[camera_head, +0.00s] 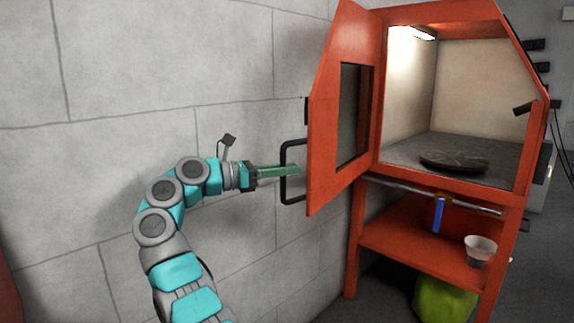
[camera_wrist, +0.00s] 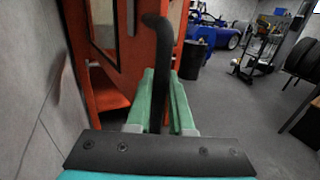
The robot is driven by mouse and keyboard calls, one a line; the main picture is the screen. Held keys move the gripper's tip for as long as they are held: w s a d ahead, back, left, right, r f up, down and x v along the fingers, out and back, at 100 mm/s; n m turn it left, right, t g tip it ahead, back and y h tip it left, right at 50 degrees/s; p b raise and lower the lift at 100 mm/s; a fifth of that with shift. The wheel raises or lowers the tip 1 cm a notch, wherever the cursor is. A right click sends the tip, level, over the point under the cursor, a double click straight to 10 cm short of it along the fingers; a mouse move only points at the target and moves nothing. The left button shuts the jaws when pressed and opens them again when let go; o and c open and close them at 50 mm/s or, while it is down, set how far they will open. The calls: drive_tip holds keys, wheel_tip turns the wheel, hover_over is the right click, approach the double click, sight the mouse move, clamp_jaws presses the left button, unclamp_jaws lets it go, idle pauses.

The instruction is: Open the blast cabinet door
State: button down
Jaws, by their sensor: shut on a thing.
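The orange blast cabinet (camera_head: 507,105) stands on the right in the head view. Its door (camera_head: 327,140), with a dark window (camera_head: 352,115), is swung wide open to the left, near the grey wall. The black bar handle (camera_head: 286,158) sits on the door's outer side. My gripper (camera_head: 292,171) is shut on the handle, its green fingers reaching in from the left. In the wrist view the handle (camera_wrist: 161,60) runs between the two green fingers (camera_wrist: 160,105). The orange door also shows behind it (camera_wrist: 145,50).
Inside the lit cabinet lies a dark round plate (camera_head: 454,162). The shelf (camera_head: 400,246) below holds a white bucket (camera_head: 480,250); a green bag (camera_head: 443,300) lies underneath. The wall (camera_head: 130,70) is close behind my arm. Open floor (camera_wrist: 235,115) shows in the wrist view.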

drive_tip(key=shift+r, duration=0.2)
drive_tip(key=c, duration=1.1)
unclamp_jaws()
drive_tip(key=shift+f, duration=0.1)
drive_tip(key=p+v, duration=0.2)
drive_tip(key=v, duration=0.6)
drive_tip(key=shift+w, duration=0.1)
